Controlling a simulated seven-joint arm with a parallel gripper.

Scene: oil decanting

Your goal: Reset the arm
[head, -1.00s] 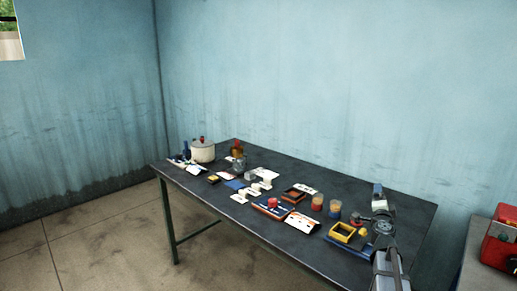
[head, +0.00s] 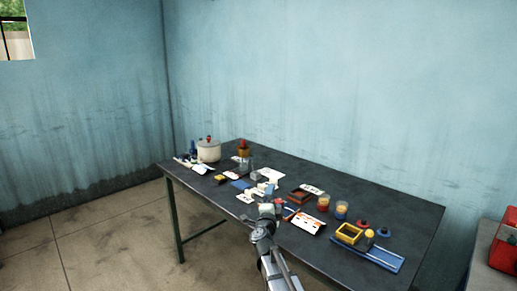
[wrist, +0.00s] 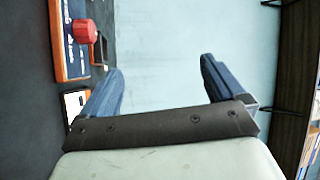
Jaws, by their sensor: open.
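My arm reaches up from the bottom edge of the head view. My gripper (head: 268,208) is over the front middle of the table, partly covering a tray there. In the wrist view my gripper (wrist: 163,70) has its two blue fingers spread wide, with nothing between them but the pale blue wall behind. A red round piece (wrist: 86,32) on an orange-edged tray (wrist: 62,62) shows left of the fingers, apart from them.
The dark table (head: 405,210) holds a white pot (head: 208,151), two jars (head: 341,208), a yellow open box (head: 349,233), a blue tray (head: 375,258) and many small items. A red box (head: 505,250) stands at the far right. The table's back right is bare.

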